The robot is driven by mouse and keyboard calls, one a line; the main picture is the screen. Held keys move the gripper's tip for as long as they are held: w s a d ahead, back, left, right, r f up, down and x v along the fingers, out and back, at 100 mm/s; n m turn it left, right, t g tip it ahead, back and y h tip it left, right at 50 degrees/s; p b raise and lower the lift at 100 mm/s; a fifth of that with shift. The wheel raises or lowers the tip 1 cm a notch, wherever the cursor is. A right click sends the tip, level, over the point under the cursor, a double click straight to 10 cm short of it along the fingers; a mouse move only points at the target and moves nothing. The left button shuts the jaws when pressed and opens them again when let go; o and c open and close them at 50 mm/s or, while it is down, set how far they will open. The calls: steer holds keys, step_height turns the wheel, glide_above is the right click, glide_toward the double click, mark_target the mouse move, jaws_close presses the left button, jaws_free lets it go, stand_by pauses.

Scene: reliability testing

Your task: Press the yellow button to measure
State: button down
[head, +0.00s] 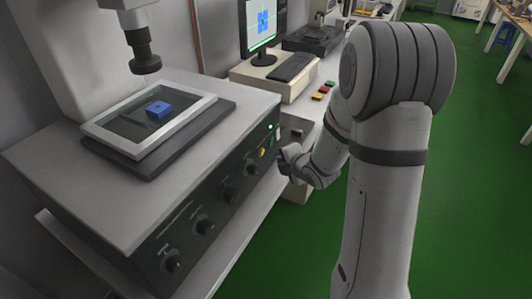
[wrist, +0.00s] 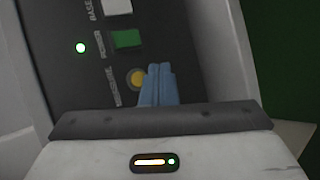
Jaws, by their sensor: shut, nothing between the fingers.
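The yellow button (wrist: 136,78) is a round button on the dark front panel, beside the word "MEASURE" in the wrist view. In the head view the yellow button (head: 262,153) is small, near the right end of the machine's panel. My gripper (wrist: 160,68) shows blue fingers shut together with nothing between them. In the wrist view the fingertips lie just right of the button and overlap its right edge; I cannot tell whether they touch it. In the head view my gripper (head: 283,156) is close to the panel's right end, its fingertips hard to make out.
A green power switch (wrist: 126,39) and a lit green lamp (wrist: 81,48) are near the button. Black knobs (head: 229,192) line the panel. A blue block (head: 158,109) lies in the framed glass stage (head: 205,101) under a lens (head: 144,58). Green floor is open at right.

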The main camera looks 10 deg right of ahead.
mark_target(262, 152)
steer(key=shift+w+a+b, duration=0.35)
steer(key=shift+w+a, duration=0.1)
steer(key=shift+a, duration=0.2)
steer(key=shift+w+a+b, duration=0.3)
steer(key=shift+w+a, duration=0.15)
steer(key=shift+a, duration=0.15)
stand_by(1.2)
steer(key=shift+w+a+b, duration=0.3)
steer(key=shift+a+b, duration=0.05)
steer(key=shift+b, duration=0.1)
steer(key=shift+w+a+b, duration=0.2)
steer(key=shift+a+b, duration=0.1)
stand_by(0.6)
steer(key=shift+d, duration=0.15)
steer(key=shift+s+d, duration=0.45)
steer(key=shift+d, duration=0.05)
